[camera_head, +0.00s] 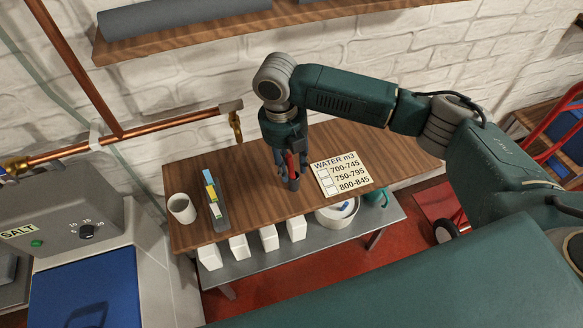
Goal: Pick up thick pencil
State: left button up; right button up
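A thick red pencil (292,163) stands upright on the wooden table, its lower end in a small dark holder (294,184). My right gripper (291,160) points down over it from above, with its dark fingers around the pencil's upper part. The fingers hide part of the pencil, and I cannot tell whether they press on it. My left gripper is not in view.
The wooden table (240,180) also bears a white cup (182,208), a dark stand with coloured pieces (214,203) and a "WATER m3" card (341,175). White containers (269,237) and a bowl stand on the lower shelf. A copper pipe (150,138) runs at the left.

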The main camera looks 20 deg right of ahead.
grip_shut()
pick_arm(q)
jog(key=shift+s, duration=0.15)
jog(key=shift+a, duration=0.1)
pick_arm(e)
jog(key=shift+r, duration=0.15)
